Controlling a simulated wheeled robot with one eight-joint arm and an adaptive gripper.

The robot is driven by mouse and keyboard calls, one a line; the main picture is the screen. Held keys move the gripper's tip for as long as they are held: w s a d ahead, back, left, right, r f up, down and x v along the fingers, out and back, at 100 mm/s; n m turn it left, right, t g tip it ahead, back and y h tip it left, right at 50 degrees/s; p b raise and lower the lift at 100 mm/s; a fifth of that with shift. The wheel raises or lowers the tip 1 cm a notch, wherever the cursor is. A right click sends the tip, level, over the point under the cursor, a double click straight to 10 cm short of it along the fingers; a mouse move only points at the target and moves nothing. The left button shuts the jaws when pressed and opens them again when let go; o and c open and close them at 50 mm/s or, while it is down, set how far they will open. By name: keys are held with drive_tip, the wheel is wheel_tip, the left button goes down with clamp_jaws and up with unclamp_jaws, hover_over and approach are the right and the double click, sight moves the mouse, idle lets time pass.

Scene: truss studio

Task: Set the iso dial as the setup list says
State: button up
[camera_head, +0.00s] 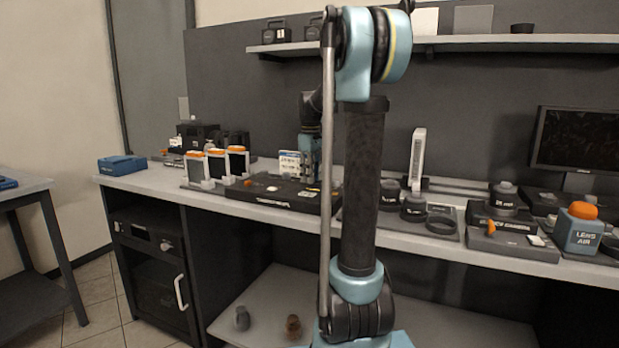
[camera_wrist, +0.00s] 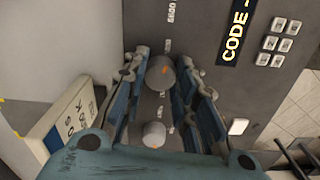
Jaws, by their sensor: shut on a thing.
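The dial's own name cannot be read. My gripper (camera_wrist: 163,68) is shut on this dial, one blue finger on each side. A second grey knob (camera_wrist: 154,134) sits nearer, between the finger bases. A white printed card (camera_wrist: 72,118) stands at the left, only partly legible. In the head view my gripper (camera_head: 309,150) is partly hidden behind my arm, above the dark panel (camera_head: 262,204), beside the card (camera_head: 290,163).
The wrist view shows a lit "CODE -" display (camera_wrist: 236,38) and several small keys (camera_wrist: 280,42). Orange-topped containers (camera_head: 237,160) stand left of the panel on the bench. Lens parts (camera_head: 440,225), a lens air bottle (camera_head: 580,228) and a monitor (camera_head: 575,140) are at the right.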

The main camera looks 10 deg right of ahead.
drive_tip(key=shift+n, duration=0.8)
drive_tip(key=shift+w, duration=0.1)
drive_tip(key=o, duration=1.1)
wheel_tip(320, 180, up, 12)
drive_tip(key=shift+f, duration=0.1)
